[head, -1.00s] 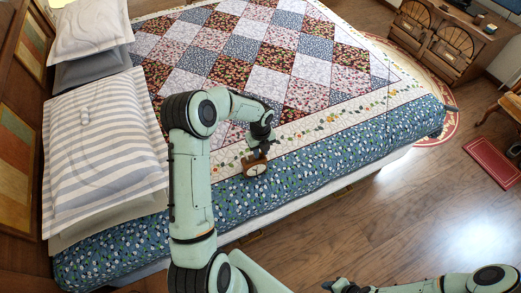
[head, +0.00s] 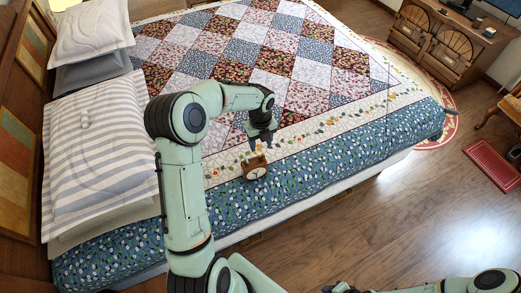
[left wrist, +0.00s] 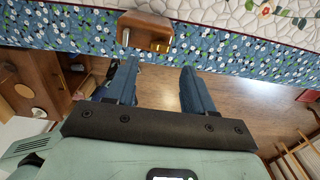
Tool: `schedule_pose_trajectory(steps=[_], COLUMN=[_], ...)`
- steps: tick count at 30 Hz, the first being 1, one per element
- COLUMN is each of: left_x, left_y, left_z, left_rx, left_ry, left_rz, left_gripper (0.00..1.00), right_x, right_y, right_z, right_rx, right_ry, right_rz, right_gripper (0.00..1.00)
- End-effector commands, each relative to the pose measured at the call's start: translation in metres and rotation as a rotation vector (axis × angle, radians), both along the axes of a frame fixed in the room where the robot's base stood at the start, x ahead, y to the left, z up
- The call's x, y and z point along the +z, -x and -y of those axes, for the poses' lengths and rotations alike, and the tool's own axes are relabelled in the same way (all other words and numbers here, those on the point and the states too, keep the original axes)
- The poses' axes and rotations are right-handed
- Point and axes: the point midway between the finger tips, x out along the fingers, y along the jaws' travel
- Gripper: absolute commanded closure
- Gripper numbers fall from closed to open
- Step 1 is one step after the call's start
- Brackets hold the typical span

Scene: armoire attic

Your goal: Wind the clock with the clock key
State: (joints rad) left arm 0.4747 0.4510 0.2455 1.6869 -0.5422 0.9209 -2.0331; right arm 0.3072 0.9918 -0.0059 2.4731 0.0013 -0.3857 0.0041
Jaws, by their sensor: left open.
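A small brown wooden clock (head: 255,174) with a pale round face sits near the edge of the bed. In the left wrist view the wooden clock (left wrist: 153,30) shows from another side, with a metallic piece at its left end. My left gripper (head: 261,147) is open and empty just beyond the clock, pointing down, apart from it. Its two spread fingers also show in the left wrist view (left wrist: 160,78). My right gripper (head: 341,287) is at the bottom edge, partly cut off. I cannot make out a clock key for sure.
The bed has a patchwork quilt (head: 270,85) with free room around the clock. Wooden floor (head: 400,220) is clear in front. A dresser (head: 440,40) stands at the back right.

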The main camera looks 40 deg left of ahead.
Motion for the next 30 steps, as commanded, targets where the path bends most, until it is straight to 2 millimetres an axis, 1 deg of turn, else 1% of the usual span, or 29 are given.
schedule_pose_trajectory(steps=[1, 3, 6, 10, 15, 28, 30], left_x=[0.013, 0.027, 0.042, 0.054, 0.059, 0.058, 0.055], left_y=[-0.001, -0.001, -0.001, 0.000, 0.000, 0.000, 0.000], left_z=[0.000, 0.000, 0.000, 0.000, 0.000, 0.000, 0.002], left_rx=[-0.001, -0.001, -0.001, -0.001, -0.002, -0.001, 0.006], left_ry=[-0.002, -0.002, -0.002, 0.000, 0.000, 0.000, 0.004], left_rz=[0.005, 0.005, 0.003, 0.001, 0.001, 0.000, -0.001], left_gripper=[0.47, 0.47, 0.47, 0.47, 0.47, 0.47, 0.47], right_x=[0.000, 0.000, 0.000, 0.000, 0.000, 0.000, 0.000], right_y=[0.000, 0.000, 0.000, 0.000, 0.000, 0.000, 0.000], right_z=[0.000, 0.000, 0.000, 0.000, 0.000, 0.000, 0.000], right_rx=[0.000, 0.000, 0.000, 0.000, 0.000, 0.000, 0.000], right_ry=[0.000, 0.000, 0.000, 0.000, 0.000, 0.000, 0.000], right_rz=[0.000, 0.000, 0.000, 0.000, 0.000, 0.000, 0.000], right_gripper=[0.65, 0.65, 0.65, 0.65, 0.65, 0.65, 0.65])
